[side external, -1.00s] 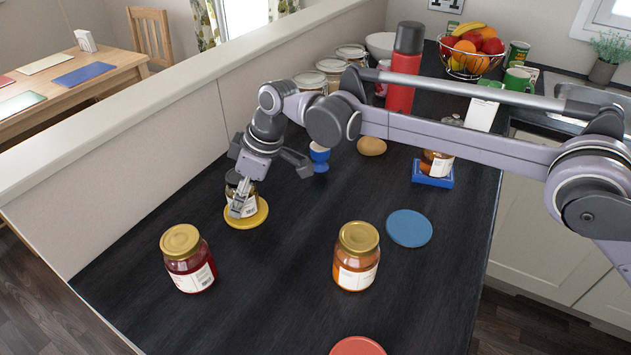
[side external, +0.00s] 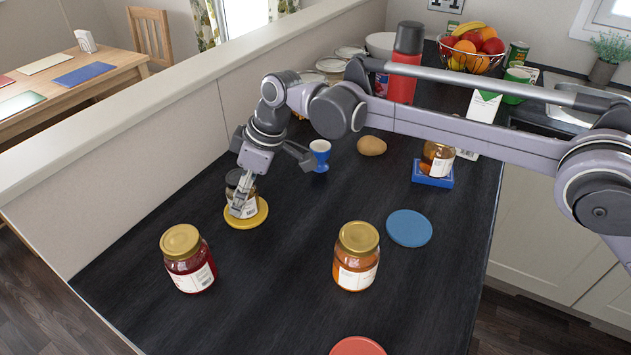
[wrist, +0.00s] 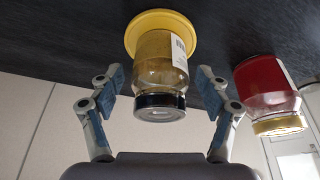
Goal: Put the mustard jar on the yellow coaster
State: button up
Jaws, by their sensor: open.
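The mustard jar (wrist: 160,72), with a dark lid and mustard-coloured contents, stands upright on the yellow coaster (wrist: 136,25). In the side external view the jar (side external: 235,182) is partly hidden by my gripper (side external: 243,205), and the yellow coaster (side external: 259,217) shows around its base. In the wrist view my gripper (wrist: 162,108) is open, with one finger on each side of the jar and visible gaps between the fingers and the glass.
A red jam jar (side external: 188,260) and an orange jar (side external: 356,258) stand nearer on the dark counter. A blue coaster (side external: 409,228) and a red coaster (side external: 357,346) are empty. A blue egg cup (side external: 320,156) and a potato-like brown item (side external: 371,146) stand behind.

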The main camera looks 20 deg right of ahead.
jog(key=v, duration=1)
jog(key=s+d+r+m+t+h, duration=0.1)
jog(key=s+d+r+m+t, duration=0.2)
jog(key=d, duration=1)
jog(key=s+d+r+m, duration=0.2)
jog(key=s+d+m, duration=0.15)
jog(key=d, duration=1.05)
jog(key=s+d+f+m+t+h, duration=0.1)
jog(key=s+d+f+m, duration=0.2)
jog(key=s+d+f, duration=0.2)
jog(key=s+d+f+m+t+h, duration=0.1)
jog(key=s+d+f+m, duration=0.3)
jog(key=s+d, duration=0.7)
jog(key=shift+d+f+h, duration=0.15)
jog(key=shift+f+h, duration=0.45)
jog(key=shift+f, duration=0.3)
